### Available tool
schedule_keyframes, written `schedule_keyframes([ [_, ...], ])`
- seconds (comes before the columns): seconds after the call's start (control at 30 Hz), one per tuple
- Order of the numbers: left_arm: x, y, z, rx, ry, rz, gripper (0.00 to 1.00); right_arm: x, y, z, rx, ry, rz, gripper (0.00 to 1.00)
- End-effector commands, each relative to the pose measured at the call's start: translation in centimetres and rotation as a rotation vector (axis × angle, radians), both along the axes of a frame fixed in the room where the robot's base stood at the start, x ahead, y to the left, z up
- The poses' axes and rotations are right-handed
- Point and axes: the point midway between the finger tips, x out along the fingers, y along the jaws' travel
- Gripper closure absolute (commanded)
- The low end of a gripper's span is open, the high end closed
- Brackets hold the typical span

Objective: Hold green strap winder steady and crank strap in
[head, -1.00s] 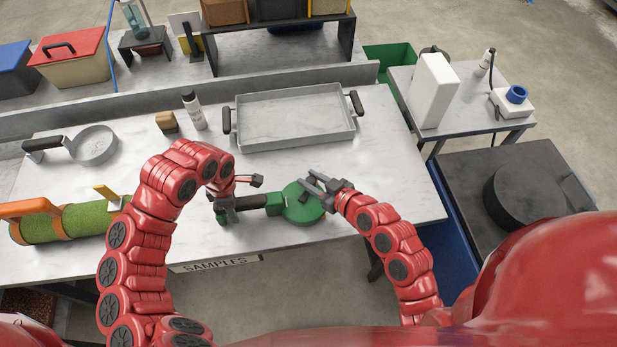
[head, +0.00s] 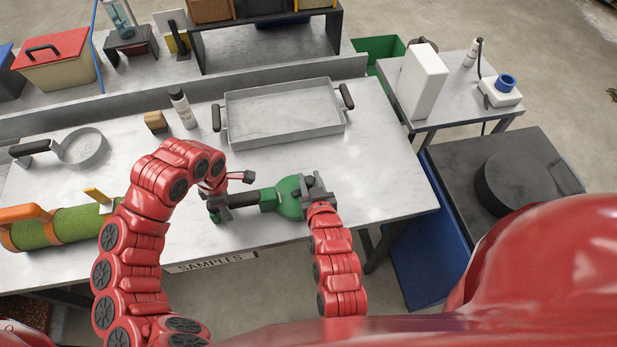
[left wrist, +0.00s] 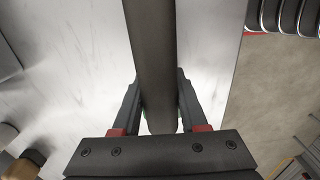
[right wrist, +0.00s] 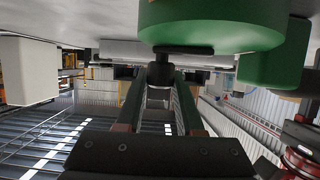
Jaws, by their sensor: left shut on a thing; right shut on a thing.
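The green strap winder (head: 289,199) lies on the white table near its front edge, with a round green body and a dark handle (head: 243,198) reaching left. My left gripper (head: 216,203) is shut on the dark handle, which also runs between the fingers in the left wrist view (left wrist: 156,75). My right gripper (head: 309,187) is at the right side of the round body. In the right wrist view its fingers (right wrist: 160,78) are shut on a small dark crank knob (right wrist: 163,56) beside the green body (right wrist: 215,25). The strap itself cannot be made out.
A grey tray (head: 285,143) with dark handles stands behind the winder. A green turf roll (head: 72,226) lies at the left. The table's right side is clear.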

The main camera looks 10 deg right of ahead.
Motion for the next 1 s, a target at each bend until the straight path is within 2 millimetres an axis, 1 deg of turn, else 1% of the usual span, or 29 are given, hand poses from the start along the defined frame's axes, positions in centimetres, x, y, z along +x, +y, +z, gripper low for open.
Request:
schedule_keyframes([
  [0.2, -0.10, 0.11, -0.08, 0.002, 0.003, -0.001, 1.00, -0.19, 0.01, 0.06, -0.005, 0.000, -0.033, 1.00],
  [0.67, -0.06, 0.21, -0.09, 0.004, 0.003, 0.004, 1.00, -0.30, 0.03, -0.04, -0.008, 0.003, -0.038, 1.00],
  [0.7, -0.06, 0.21, -0.09, 0.004, 0.003, 0.004, 1.00, -0.30, 0.03, -0.05, -0.008, 0.003, -0.038, 0.62],
  [0.87, -0.06, 0.22, -0.09, 0.004, 0.003, 0.003, 1.00, -0.30, 0.04, -0.07, -0.008, 0.004, -0.038, 0.34],
  [1.0, -0.05, 0.22, -0.08, 0.004, 0.002, 0.003, 1.00, -0.30, 0.04, -0.08, -0.008, 0.004, -0.038, 0.34],
])
